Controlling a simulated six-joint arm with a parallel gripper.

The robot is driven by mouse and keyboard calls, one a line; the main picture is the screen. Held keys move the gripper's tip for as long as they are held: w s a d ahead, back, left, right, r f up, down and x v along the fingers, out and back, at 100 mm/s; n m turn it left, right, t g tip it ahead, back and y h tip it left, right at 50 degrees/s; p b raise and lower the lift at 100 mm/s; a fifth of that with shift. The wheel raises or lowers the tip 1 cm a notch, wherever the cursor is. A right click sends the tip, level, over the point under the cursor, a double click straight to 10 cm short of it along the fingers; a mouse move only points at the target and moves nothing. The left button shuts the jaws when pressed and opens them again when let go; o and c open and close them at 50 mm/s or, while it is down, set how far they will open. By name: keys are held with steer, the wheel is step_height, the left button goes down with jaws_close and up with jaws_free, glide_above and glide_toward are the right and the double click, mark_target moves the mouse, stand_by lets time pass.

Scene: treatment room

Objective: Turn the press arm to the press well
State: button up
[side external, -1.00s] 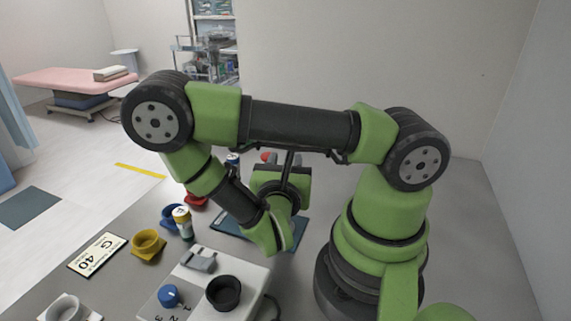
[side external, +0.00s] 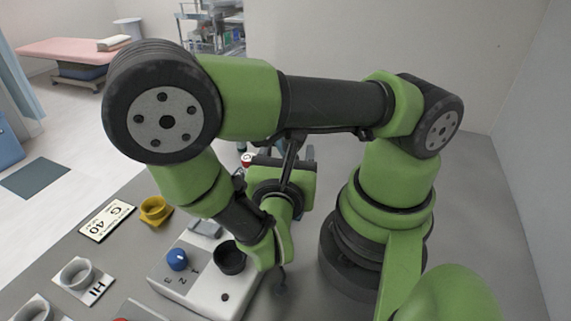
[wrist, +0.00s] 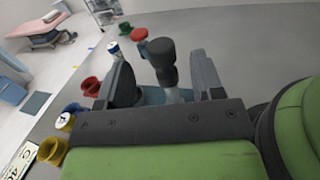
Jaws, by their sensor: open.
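In the wrist view, a press arm with a black rounded head (wrist: 162,58) on a grey post stands between the fingers of my gripper (wrist: 165,80). The fingers are open, one on each side; I cannot tell whether either touches it. A red knob (wrist: 139,35) shows just beyond the black head. Part of a blue base (wrist: 152,95) shows below, mostly hidden by my gripper. I cannot make out the press well.
A white box with a blue dial (side external: 177,260) and a black cup (side external: 229,257) stands in front. Red (wrist: 91,86) and green (wrist: 125,28) cups stand near the press.

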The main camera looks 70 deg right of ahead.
steer(key=shift+v, duration=1.45)
steer(key=w+d+m+g, duration=0.2)
steer(key=d+g, duration=0.3)
steer(key=d, duration=0.4)
steer(key=shift+d+m+h, duration=0.3)
steer(key=shift+d+m, duration=0.05)
steer(key=shift+m, duration=0.15)
